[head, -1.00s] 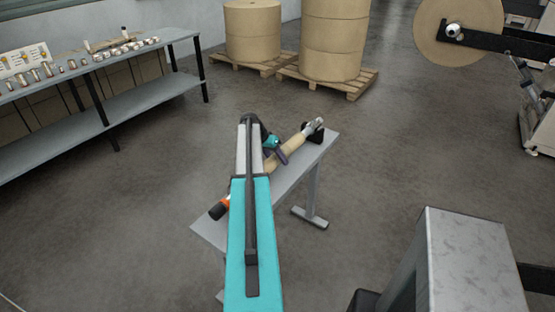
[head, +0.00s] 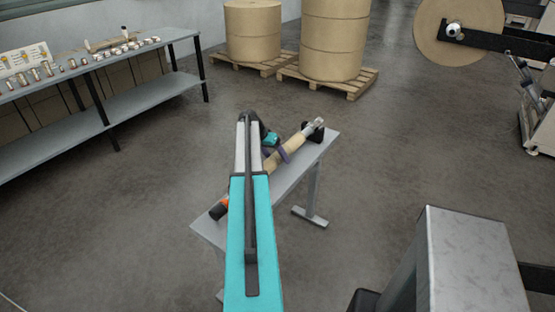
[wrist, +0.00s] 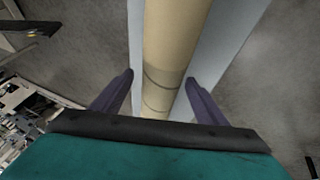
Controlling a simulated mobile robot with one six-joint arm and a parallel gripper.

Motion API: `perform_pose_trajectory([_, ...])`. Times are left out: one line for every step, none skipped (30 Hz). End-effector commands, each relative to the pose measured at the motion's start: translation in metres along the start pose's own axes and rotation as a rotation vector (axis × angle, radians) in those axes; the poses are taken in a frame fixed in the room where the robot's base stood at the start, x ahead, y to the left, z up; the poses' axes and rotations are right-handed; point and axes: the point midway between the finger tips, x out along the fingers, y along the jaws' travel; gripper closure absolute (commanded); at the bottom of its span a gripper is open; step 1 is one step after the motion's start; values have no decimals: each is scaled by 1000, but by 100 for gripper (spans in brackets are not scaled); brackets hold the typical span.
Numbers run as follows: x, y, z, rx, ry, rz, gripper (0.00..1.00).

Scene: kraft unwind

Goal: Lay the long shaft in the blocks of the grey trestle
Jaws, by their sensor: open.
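The long shaft, with a tan tube around its middle (head: 291,148), lies along the top of the grey trestle (head: 309,165). My arm hides part of the shaft and the near block, so I cannot tell how that end sits. My gripper (head: 276,152) is over the tube. In the wrist view its purple fingers (wrist: 158,82) are open, one on each side of the tube, with gaps showing.
A long grey bench (head: 120,108) with small metal parts stands at the left. Large paper rolls (head: 335,45) sit on pallets at the back. A roll on a black arm (head: 435,30) is at upper right. Floor around the trestle is clear.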

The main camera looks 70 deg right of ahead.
Motion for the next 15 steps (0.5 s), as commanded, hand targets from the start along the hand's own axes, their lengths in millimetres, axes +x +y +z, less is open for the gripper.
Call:
perform_pose_trajectory([-4, 0, 1, 0, 1, -1, 33])
perform_pose_trajectory([-6, 0, 1, 0, 1, 0, 33])
perform_pose_trajectory([-11, 0, 1, 0, 1, -1, 33])
perform_pose_trajectory([-14, 0, 0, 0, 2, -1, 33])
perform_pose_trajectory([-18, 0, 0, 0, 2, -1, 33])
perform_pose_trajectory([-23, 0, 0, 0, 2, -1, 33])
perform_pose_trajectory([-27, 0, 0, 0, 2, -1, 33])
perform_pose_trajectory([-31, 0, 0, 0, 2, -1, 33])
perform_pose_trajectory([-36, 0, 0, 0, 2, -1, 33])
perform_pose_trajectory([-41, 0, 0, 0, 3, -2, 33])
perform_pose_trajectory([-44, 0, 0, 0, 2, -1, 33])
perform_pose_trajectory([-50, 0, 1, 0, 2, -1, 33])
perform_pose_trajectory([-54, 0, 0, 0, 2, -1, 33])
perform_pose_trajectory([-58, -1, 0, 0, 3, -2, 33])
perform_pose_trajectory([-63, 0, 0, 0, 3, -1, 33])
